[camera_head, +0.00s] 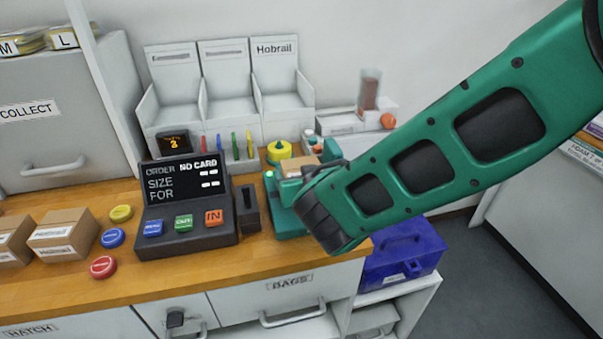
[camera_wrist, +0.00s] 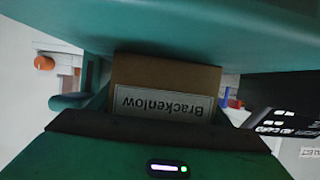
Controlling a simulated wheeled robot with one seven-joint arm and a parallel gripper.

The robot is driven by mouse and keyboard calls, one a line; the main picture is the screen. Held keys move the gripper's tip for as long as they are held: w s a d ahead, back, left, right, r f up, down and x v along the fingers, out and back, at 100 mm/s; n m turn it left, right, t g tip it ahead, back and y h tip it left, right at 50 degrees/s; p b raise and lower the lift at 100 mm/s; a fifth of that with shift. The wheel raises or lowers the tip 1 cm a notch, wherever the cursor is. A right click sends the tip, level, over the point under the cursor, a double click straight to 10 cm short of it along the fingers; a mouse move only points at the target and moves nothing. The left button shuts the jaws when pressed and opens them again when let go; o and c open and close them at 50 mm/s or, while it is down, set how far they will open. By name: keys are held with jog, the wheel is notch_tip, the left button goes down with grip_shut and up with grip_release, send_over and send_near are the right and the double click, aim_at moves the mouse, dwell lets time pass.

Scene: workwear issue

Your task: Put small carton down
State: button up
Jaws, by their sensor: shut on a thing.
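A small brown carton (camera_wrist: 165,90) with a white label reading "Brackenlow", upside down in the wrist view, sits between the jaws of my gripper. In the head view the carton (camera_head: 299,168) shows only in part behind my green arm, over the right end of the wooden counter (camera_head: 240,260). My gripper (camera_head: 290,190) is shut on it and mostly hidden by my own wrist. Whether the carton's underside touches anything is hidden.
A dark order terminal (camera_head: 188,205) with coloured buttons stands left of my gripper. Cartons (camera_head: 62,235) and coloured discs (camera_head: 113,237) lie further left. A yellow round object (camera_head: 279,150) is close behind. A blue box (camera_head: 402,255) stands below, right of the counter.

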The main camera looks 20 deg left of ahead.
jog(key=o, duration=1.2)
jog(key=v, duration=1.2)
jog(key=shift+r, duration=0.1)
